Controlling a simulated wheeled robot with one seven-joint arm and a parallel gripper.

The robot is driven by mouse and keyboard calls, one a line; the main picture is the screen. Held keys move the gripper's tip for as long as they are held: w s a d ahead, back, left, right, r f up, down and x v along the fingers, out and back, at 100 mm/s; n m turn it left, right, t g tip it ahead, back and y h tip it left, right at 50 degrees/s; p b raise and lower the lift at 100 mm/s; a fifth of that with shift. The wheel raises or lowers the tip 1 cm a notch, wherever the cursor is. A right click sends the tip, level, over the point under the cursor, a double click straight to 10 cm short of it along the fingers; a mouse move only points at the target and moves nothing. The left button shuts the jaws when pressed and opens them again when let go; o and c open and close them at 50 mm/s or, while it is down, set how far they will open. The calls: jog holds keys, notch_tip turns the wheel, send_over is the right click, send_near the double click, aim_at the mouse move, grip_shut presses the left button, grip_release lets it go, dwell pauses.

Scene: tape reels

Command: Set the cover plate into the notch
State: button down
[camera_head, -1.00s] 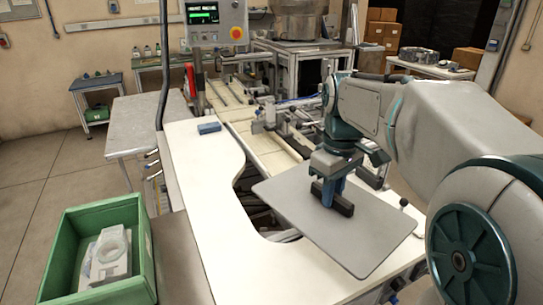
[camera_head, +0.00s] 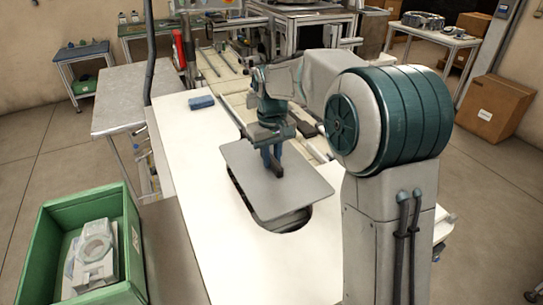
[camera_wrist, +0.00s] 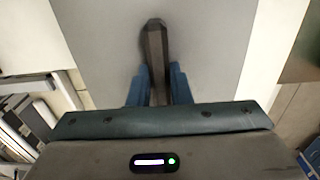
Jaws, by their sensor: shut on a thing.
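The cover plate (camera_head: 290,193) is a flat grey sheet with a dark bar handle on top. My gripper (camera_head: 271,158) is shut on that handle, and the plate hangs from it. The wrist view shows the blue fingers (camera_wrist: 158,88) on both sides of the handle (camera_wrist: 154,45), with the plate (camera_wrist: 205,35) beneath. The notch (camera_head: 292,222) is a dark rounded opening in the white worktop (camera_head: 190,170). The plate lies over much of it; dark opening shows along the plate's left edge and front. I cannot tell the height of the plate above the worktop.
A green crate (camera_head: 44,262) with pale parts stands at the lower left. A blue block (camera_head: 201,102) lies on the worktop's far part. A grey side table (camera_head: 125,100) stands at the left. Conveyor equipment lies behind the plate.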

jog(key=shift+f+b, duration=3.15)
jog(key=shift+f, duration=1.1)
jog(key=c, duration=1.3)
grip_release()
jog(key=shift+o, duration=0.2)
notch_tip(320, 180, up, 14)
jog(key=shift+f+p, duration=0.1)
jog(key=shift+p, duration=0.2)
jog(key=s+d+f+m, duration=0.1)
jog(key=s+d, duration=0.1)
jog(key=s, duration=0.2)
jog(key=s+d+f+t, duration=0.1)
jog(key=s+d, duration=0.1)
jog(key=s, duration=0.2)
jog(key=s+d+f+m, duration=0.1)
jog(key=s+d, duration=0.2)
jog(key=s, duration=0.2)
jog(key=shift+s+f+m+t, duration=0.1)
jog(key=shift+m+t, duration=0.2)
jog(key=s+d+f, duration=0.1)
jog(key=s+f, duration=0.1)
jog(key=s, duration=0.2)
jog(key=s+d+f+m, duration=0.1)
jog(key=s+f, duration=0.2)
jog(key=s, duration=0.1)
jog(key=s+d+f+m+t, duration=0.1)
jog(key=s+d+f, duration=0.1)
jog(key=s+f, duration=0.1)
jog(key=shift+s, duration=0.55)
